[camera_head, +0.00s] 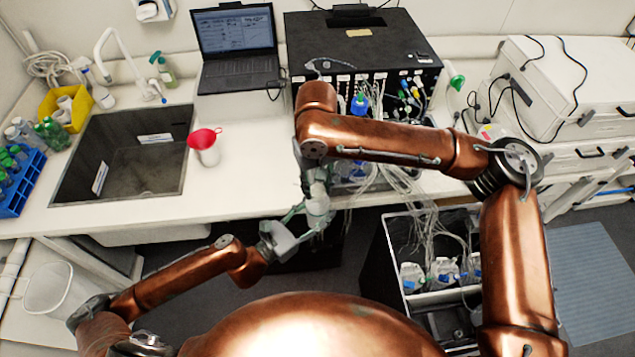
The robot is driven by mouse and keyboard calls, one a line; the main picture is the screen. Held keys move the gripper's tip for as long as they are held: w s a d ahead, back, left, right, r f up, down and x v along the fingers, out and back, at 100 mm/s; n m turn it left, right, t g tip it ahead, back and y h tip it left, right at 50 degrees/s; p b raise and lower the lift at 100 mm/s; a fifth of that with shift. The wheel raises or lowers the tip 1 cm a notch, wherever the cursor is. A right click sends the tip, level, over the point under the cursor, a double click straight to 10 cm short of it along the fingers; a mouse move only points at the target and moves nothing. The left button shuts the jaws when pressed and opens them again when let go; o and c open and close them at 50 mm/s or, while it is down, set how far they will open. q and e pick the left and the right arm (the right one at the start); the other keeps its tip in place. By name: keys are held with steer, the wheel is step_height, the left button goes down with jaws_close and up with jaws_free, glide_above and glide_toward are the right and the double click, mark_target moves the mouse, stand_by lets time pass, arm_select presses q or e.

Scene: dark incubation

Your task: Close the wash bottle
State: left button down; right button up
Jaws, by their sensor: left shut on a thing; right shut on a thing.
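A small whitish wash bottle (318,207) is held upright in front of the bench's front edge. My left gripper (308,217) comes in from the lower left and is shut on the bottle's body. My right gripper (318,180) reaches down from above and is shut on the bottle's top part, which looks like its cap. The fingers and my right arm hide much of the top, so I cannot tell whether the cap is seated on the bottle or slightly apart from it.
A laptop (238,50) and a black instrument (360,45) stand behind. An open drawer (390,270) with bottles and tubing juts out at lower right.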

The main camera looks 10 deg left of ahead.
steer(key=shift+f, duration=0.55)
stand_by(0.6)
steer(key=m, duration=1.4)
steer(key=shift+m, duration=0.3)
steer(key=m, duration=0.5)
steer(key=shift+d, duration=0.1)
steer(key=o, duration=0.7)
steer(key=shift+r, duration=0.1)
